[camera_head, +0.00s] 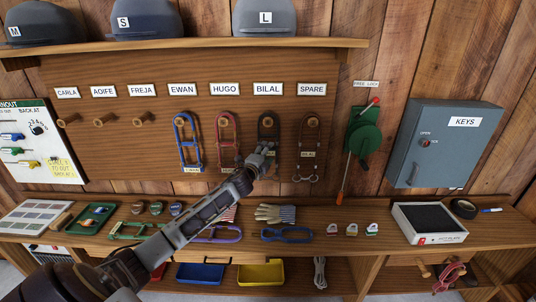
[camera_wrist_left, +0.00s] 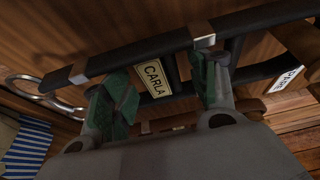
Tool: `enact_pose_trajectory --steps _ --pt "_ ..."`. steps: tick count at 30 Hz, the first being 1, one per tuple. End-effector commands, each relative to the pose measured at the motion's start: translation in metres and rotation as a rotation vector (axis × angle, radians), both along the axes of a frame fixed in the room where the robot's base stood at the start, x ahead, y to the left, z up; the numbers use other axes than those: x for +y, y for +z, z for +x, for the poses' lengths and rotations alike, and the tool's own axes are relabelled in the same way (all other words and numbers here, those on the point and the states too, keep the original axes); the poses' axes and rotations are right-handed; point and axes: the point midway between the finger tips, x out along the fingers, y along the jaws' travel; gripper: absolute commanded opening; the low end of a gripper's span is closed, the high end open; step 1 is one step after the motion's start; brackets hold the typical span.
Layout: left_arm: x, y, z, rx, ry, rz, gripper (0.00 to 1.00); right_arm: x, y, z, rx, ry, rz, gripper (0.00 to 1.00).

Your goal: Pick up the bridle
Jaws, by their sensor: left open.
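A black bridle (camera_head: 268,128) hangs on the peg under the BILAL label. My left gripper (camera_head: 262,160) is at its lower part, and its arm comes in from the lower left. In the left wrist view the open green-padded fingers (camera_wrist_left: 165,92) are beside the bridle's black straps (camera_wrist_left: 130,54). A tag reading CARLA (camera_wrist_left: 154,78) shows between the fingers. A metal ring (camera_wrist_left: 22,88) is at the left there. The gripper partly hides the bridle's lower end in the head view. My right gripper is not in view.
Blue (camera_head: 186,142), red (camera_head: 228,140) and brown (camera_head: 308,150) bridles hang on nearby pegs. The pegs under CARLA, AOIFE and FREJA are bare. Gloves (camera_head: 275,213), several strap sets and a box (camera_head: 430,223) lie on the shelf below. A grey key cabinet (camera_head: 440,145) is at the right.

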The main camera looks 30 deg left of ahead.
Motion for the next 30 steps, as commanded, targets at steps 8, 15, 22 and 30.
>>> enact_pose_trajectory --steps 8,15,22,30 --pt "0.003 0.000 0.015 0.000 0.001 0.001 0.59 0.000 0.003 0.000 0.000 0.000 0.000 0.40" --pt "0.003 -0.001 0.017 0.000 0.000 0.001 0.59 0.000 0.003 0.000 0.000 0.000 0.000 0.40" --pt "0.003 -0.001 0.017 0.000 0.000 0.001 0.59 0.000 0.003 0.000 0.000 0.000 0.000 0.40" --pt "0.003 0.000 0.017 0.000 0.000 0.001 0.35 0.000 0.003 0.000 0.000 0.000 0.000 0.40"
